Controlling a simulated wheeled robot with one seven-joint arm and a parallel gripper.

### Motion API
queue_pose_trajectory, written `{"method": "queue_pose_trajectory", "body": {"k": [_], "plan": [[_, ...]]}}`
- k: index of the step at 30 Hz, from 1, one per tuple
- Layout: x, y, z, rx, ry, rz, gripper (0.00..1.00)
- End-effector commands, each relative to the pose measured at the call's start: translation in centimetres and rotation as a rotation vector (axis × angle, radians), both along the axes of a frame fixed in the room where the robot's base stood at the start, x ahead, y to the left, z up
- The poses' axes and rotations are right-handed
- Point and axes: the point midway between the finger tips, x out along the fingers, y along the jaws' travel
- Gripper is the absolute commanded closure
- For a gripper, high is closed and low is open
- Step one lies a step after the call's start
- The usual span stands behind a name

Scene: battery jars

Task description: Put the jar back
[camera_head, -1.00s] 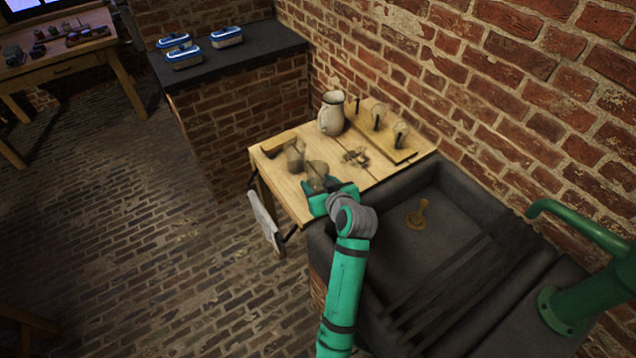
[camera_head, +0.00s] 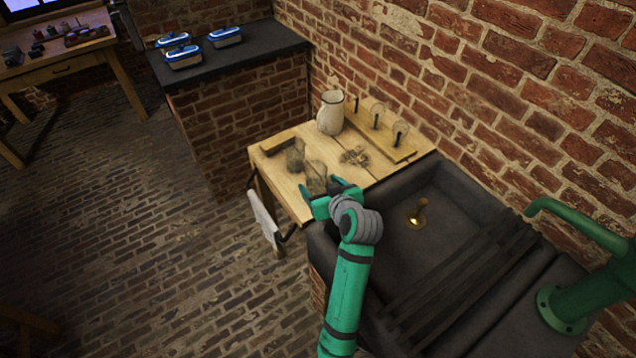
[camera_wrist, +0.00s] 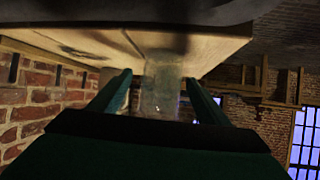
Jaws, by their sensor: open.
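A clear glass jar (camera_head: 316,172) stands on the wooden table (camera_head: 290,196), near its front edge. A second glass jar (camera_head: 294,155) stands behind it to the left. My gripper (camera_head: 321,187) is open at the table's front edge, its fingers spread towards the nearer jar. In the wrist view, a see-through jar (camera_wrist: 160,92) shows between the two open fingers (camera_wrist: 158,78); I cannot tell whether they touch it. A wooden board (camera_head: 388,146) at the back holds two glass jars (camera_head: 377,116) (camera_head: 400,132) on it and an empty dark peg (camera_head: 356,104).
A cream pitcher (camera_head: 331,116) stands behind the jars. A wooden block (camera_head: 278,144) and a small brownish heap (camera_head: 355,156) lie on the table. A dark sink (camera_head: 450,205) adjoins on the right, with a green pump (camera_head: 575,300). A cloth (camera_head: 262,218) hangs at the front left.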

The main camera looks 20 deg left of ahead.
Motion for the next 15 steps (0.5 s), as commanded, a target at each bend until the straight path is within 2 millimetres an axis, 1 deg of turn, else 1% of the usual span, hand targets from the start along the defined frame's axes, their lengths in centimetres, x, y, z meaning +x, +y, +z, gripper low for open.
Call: {"method": "queue_pose_trajectory", "body": {"k": [3,9,15], "plan": [[-1.6,-1.6,1.3,0.001,-0.004,-0.004,0.30],[-4.2,-3.8,3.1,0.000,-0.002,-0.003,0.30],[-5.9,-5.2,4.3,0.000,-0.001,-0.002,0.30]]}}
